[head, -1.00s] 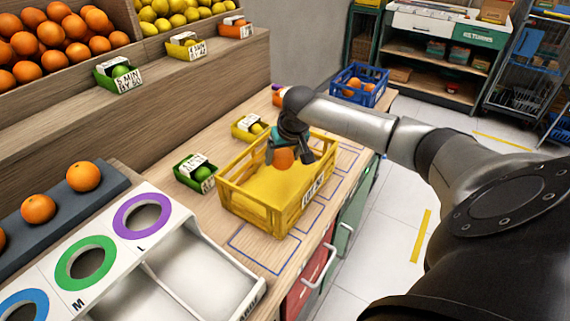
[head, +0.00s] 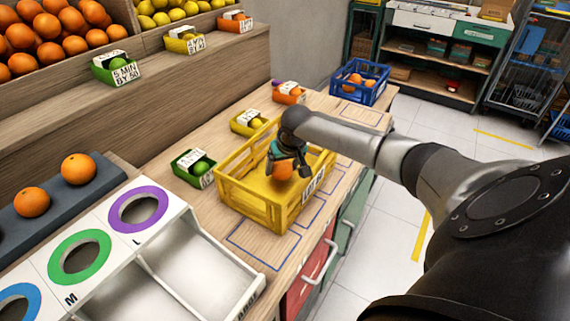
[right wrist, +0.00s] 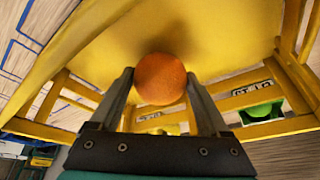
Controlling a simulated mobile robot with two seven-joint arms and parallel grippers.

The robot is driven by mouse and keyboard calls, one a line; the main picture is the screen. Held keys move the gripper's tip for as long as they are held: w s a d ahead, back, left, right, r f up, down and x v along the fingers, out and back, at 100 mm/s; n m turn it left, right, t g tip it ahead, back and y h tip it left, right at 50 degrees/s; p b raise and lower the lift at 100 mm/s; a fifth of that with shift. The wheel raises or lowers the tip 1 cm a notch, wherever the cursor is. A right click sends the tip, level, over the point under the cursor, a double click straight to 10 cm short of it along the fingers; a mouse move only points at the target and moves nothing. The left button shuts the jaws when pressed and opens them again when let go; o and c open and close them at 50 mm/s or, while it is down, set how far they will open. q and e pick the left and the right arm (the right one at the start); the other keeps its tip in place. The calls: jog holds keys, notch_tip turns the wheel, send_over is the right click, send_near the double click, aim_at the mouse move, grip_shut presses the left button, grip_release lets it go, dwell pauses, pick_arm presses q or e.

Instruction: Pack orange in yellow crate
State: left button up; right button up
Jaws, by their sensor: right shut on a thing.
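The yellow crate (head: 262,213) stands on the wooden counter in the head view. My right gripper (head: 285,163) is inside the crate's opening and points down. It is shut on an orange (head: 283,172). In the right wrist view the orange (right wrist: 160,79) sits between the two fingertips, above or at the yellow crate floor (right wrist: 215,45); I cannot tell if it touches the floor. No other orange shows in the crate. My left gripper is not in view.
Small green (head: 194,168), yellow (head: 248,122) and orange (head: 289,93) boxes stand behind the crate. A blue crate (head: 374,92) with oranges is at the counter's far end. A white sizing tray (head: 150,251) is at front left.

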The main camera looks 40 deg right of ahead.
jog(key=shift+f, duration=0.1)
jog(key=o, duration=1.5)
jog(key=shift+s+r, duration=0.15)
jog(key=shift+r, duration=0.4)
jog(key=p+v, duration=0.3)
jog(key=v, duration=1.1)
